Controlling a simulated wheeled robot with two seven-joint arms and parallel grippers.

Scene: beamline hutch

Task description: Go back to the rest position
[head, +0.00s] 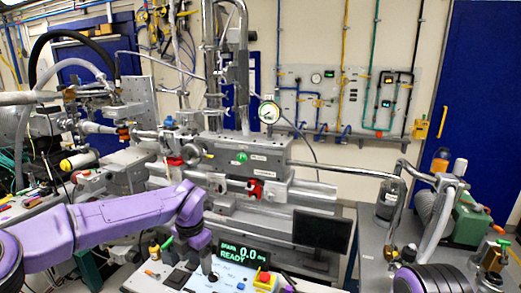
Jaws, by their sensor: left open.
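My left arm, purple, comes in from the left and bends down at its wrist. My left gripper (209,275) points down just over the control panel (160,272), close to a dark knob on it. It is open, and I see nothing held in it. Its fingertips are small and partly lost against the panel. Of my right arm only a purple and dark ringed part shows at the bottom right edge. My right gripper is not in view.
The panel carries a green-lit display (243,256) reading 0.0 READY and a red-yellow button (265,279). A dark monitor (321,231) stands behind it. Beamline equipment (245,155) fills the middle. A green pump (467,222) stands right, before a blue door (485,100).

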